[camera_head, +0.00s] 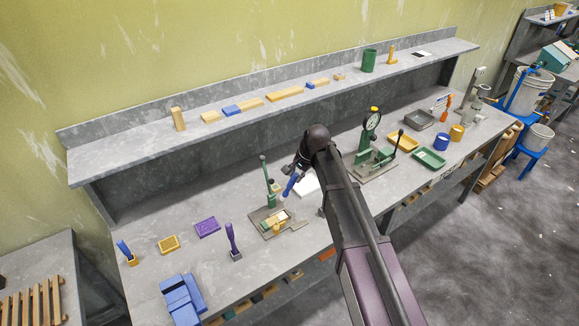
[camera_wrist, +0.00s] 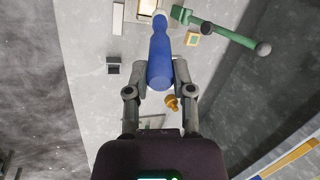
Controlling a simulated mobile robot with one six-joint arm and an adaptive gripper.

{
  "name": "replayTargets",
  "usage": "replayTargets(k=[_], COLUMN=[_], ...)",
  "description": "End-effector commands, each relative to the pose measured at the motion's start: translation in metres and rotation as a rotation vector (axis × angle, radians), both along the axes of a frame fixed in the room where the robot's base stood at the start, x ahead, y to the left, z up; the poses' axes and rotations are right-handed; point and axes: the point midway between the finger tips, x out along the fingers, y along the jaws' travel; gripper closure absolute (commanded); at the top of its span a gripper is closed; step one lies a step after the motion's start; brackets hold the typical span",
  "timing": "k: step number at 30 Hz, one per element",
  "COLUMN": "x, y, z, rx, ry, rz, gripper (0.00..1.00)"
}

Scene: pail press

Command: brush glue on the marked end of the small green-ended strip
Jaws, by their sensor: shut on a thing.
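My gripper (camera_head: 298,168) is shut on a blue-handled tool (camera_head: 290,185), which looks like a brush, above the bench. In the wrist view my gripper's fingers (camera_wrist: 161,78) sit on both sides of the blue handle (camera_wrist: 159,52). A pale tip shows at its far end. A green lever fixture (camera_head: 269,196) stands beside it, with pale tan pieces on its base plate (camera_head: 264,232). Its green lever (camera_wrist: 228,36) lies right of the tool in the wrist view. I cannot make out the small green-ended strip or its mark for certain.
A purple-handled tool (camera_head: 231,238) stands in a grey holder on the left. A green dial press (camera_head: 371,145) stands right of my arm. A dark square holder (camera_wrist: 113,66) and an orange-brown knob (camera_wrist: 171,102) show near my gripper. The back shelf (camera_head: 140,154) holds several wooden pieces.

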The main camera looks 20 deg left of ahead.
Motion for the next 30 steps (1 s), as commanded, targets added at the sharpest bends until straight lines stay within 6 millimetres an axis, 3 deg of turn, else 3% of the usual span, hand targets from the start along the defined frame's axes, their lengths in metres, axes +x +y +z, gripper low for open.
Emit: replayTargets(k=[4,17,30], x=[-0.012,-0.014,-0.013], y=[0.013,0.017,0.016], z=[0.014,0.014,-0.007], rx=[0.000,0.000,0.000], ry=[-0.015,-0.020,-0.019], rz=[0.007,0.009,0.008], gripper=[1.00,1.00,1.00])
